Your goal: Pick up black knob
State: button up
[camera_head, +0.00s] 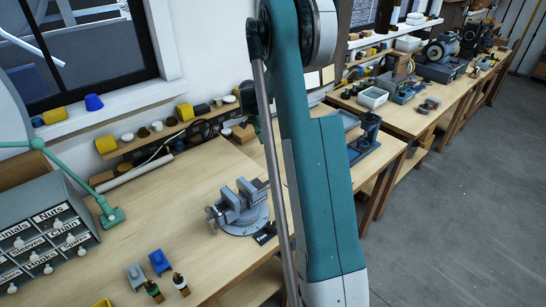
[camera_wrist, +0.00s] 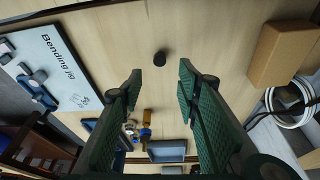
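The black knob (camera_wrist: 160,58) is a small dark cylinder standing on the bare wooden bench, in the upper middle of the wrist view. My gripper (camera_wrist: 159,82) has two green ridged fingers, spread apart with nothing between them. In the picture, the knob lies just above the gap between the fingertips, and nothing touches it. How high the fingers are above the bench is hard to tell.
In the wrist view a Bending jig board (camera_wrist: 62,62) lies left, a cardboard box (camera_wrist: 285,52) right, and a white coil (camera_wrist: 290,103) below it. A grey tray (camera_wrist: 167,150) is at the bottom. The head view shows a vise (camera_head: 240,208) and drawer cabinet (camera_head: 45,235).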

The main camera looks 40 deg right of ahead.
aim_at(273, 155)
jog(key=shift+f, duration=0.6)
jog(key=shift+x, duration=1.3)
jog(key=shift+x, duration=2.6)
jog(key=c, duration=0.8)
